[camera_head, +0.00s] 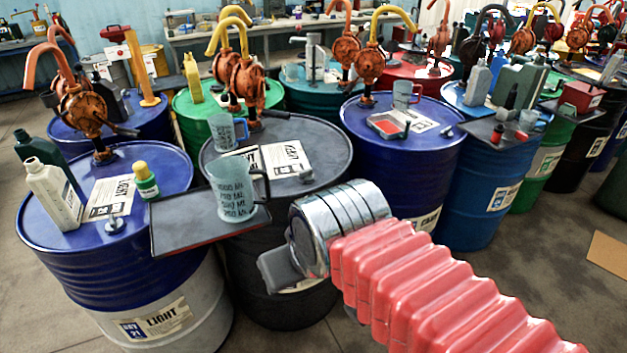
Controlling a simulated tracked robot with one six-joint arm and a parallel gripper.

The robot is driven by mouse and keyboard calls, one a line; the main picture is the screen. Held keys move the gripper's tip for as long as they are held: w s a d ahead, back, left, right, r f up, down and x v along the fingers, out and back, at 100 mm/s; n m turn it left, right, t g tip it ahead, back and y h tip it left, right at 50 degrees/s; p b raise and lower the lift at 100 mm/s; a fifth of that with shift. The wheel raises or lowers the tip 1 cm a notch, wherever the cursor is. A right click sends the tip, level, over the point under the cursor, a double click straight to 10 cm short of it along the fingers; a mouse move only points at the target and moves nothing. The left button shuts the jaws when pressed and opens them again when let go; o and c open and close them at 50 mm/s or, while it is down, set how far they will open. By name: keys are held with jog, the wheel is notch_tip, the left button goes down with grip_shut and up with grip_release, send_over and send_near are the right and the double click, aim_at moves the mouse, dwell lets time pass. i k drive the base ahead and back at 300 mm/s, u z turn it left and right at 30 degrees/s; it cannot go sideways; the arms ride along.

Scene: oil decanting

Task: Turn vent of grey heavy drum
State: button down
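The dark grey drum (325,138) stands at the centre left, with a dark top. White labels (285,158) lie on it; I cannot read them surely as heavy. A small grey fitting (305,176) on its top may be the vent, but it is too small to be sure. An orange hand pump (247,85) stands at its back. My gripper (278,270) is at the drum's front right side, below its rim and apart from the fitting. Only a grey part of it shows past my chrome wrist, so its opening is hidden.
A dark tray (180,240) with a clear measuring jug (236,190) juts out at the drum's front left. A blue drum (60,225) with bottles stands left; another blue drum (400,160) stands right. Open floor (540,290) lies at lower right.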

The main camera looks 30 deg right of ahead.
aim_at(308, 175)
jog(key=z, duration=0.55)
jog(key=i, duration=0.95)
jog(key=u, duration=1.45)
